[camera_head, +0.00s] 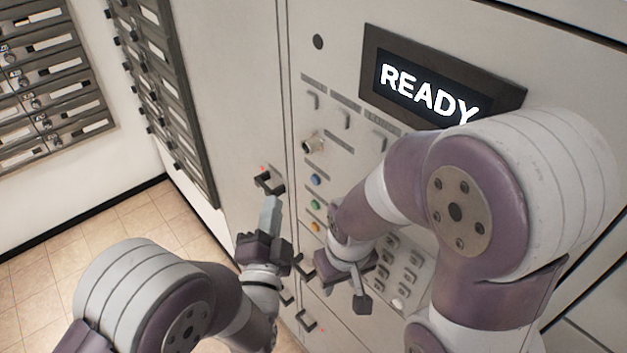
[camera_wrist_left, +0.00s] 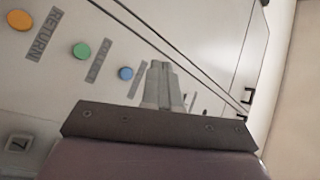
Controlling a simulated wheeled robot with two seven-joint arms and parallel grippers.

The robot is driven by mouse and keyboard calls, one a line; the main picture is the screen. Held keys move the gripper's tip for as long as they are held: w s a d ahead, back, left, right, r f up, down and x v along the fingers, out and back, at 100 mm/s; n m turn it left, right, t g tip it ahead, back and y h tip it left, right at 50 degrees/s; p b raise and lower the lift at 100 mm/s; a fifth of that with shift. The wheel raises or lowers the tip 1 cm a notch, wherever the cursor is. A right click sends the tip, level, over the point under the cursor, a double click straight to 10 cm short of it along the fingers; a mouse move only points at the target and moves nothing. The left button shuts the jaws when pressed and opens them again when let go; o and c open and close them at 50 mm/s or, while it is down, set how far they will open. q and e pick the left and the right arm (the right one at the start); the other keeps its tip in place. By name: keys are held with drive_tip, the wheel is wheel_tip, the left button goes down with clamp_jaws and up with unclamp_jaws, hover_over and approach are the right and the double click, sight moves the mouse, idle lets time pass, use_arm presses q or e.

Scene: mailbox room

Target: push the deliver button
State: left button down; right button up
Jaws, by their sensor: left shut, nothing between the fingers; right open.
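The machine's panel carries a blue button (camera_head: 316,180), a green button (camera_head: 315,205) and an orange button (camera_head: 316,227) in a column. In the left wrist view the orange button (camera_wrist_left: 19,20) is labelled RETURN. My right gripper (camera_head: 347,285) is open below the buttons, near the keypad.
A display (camera_head: 425,92) reads READY above the buttons. A keypad (camera_head: 403,265) sits at the lower right, partly hidden by my right arm. Mailboxes (camera_head: 50,85) line the left wall.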

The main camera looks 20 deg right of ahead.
sight(311, 176)
use_arm(q)
drive_tip(key=w+d+b, duration=0.1)
drive_tip(key=w+d, duration=0.1)
drive_tip(key=d, duration=0.3)
drive_tip(key=shift+d, duration=0.4)
idle(1.7)
drive_tip(key=shift+w+d+b, duration=0.2)
drive_tip(key=shift+d+b, duration=0.15)
drive_tip(key=shift+d, duration=0.05)
drive_tip(key=shift+w+d+r, duration=0.15)
drive_tip(key=shift+d+r, duration=0.1)
drive_tip(key=shift+d, duration=0.5)
idle(0.7)
drive_tip(key=shift+s+a+r, duration=0.45)
drive_tip(key=shift+s+a, duration=0.05)
drive_tip(key=shift+a, duration=0.15)
